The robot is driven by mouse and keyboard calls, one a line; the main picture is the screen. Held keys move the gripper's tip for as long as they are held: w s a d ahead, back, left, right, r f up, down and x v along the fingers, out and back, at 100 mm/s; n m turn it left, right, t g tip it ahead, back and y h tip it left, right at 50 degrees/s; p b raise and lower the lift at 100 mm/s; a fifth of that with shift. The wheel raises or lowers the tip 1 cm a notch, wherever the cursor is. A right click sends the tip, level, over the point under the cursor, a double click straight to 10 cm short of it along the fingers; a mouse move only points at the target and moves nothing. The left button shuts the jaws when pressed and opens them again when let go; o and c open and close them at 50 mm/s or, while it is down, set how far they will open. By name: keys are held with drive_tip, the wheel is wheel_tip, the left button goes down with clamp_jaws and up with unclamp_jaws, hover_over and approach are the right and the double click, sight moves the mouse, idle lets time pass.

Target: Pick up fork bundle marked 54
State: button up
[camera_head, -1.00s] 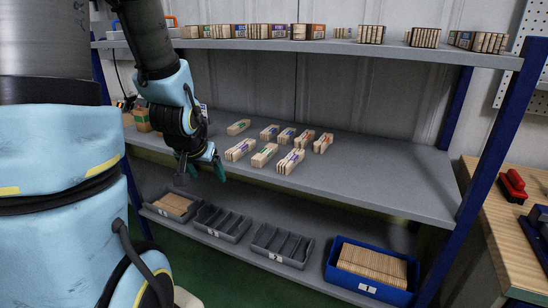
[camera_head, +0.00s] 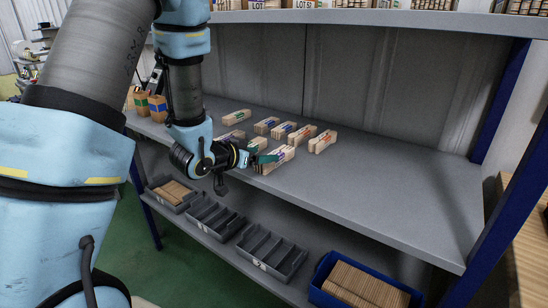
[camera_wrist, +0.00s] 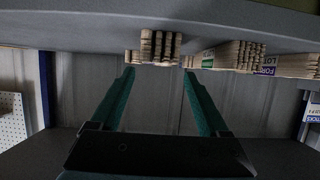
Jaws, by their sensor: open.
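Several pale wooden bundles with coloured print lie on the middle shelf (camera_head: 380,185). The number 54 cannot be read on any of them. My gripper (camera_head: 262,158) is open and empty, at the shelf's front edge by the front-right bundle (camera_head: 279,157). My gripper hides part of the bundles beside it. In the wrist view, which looks upside down, the two green fingers (camera_wrist: 158,72) are spread apart. One bundle (camera_wrist: 159,46), seen end-on, lies ahead between the fingertips. A green-marked bundle (camera_wrist: 225,56) lies just right of the right finger.
More bundles lie behind, such as a far one (camera_head: 236,117) and a right-hand one (camera_head: 323,141). The upper shelf (camera_head: 400,18) runs above. Grey bins (camera_head: 271,253) and a blue bin (camera_head: 366,285) stand below. The shelf's right part is clear.

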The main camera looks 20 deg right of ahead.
drive_tip(key=x, duration=0.1)
drive_tip(key=p+x, duration=0.1)
drive_tip(key=x, duration=0.1)
drive_tip(key=p+x, duration=0.1)
drive_tip(key=x, duration=0.1)
drive_tip(key=shift+s+d+f, duration=0.1)
drive_tip(key=shift+s+f, duration=0.05)
drive_tip(key=shift+s, duration=0.25)
drive_tip(key=shift+w+d+f, duration=0.2)
drive_tip(key=shift+d+f, duration=0.1)
drive_tip(key=shift+d, duration=0.05)
clamp_jaws()
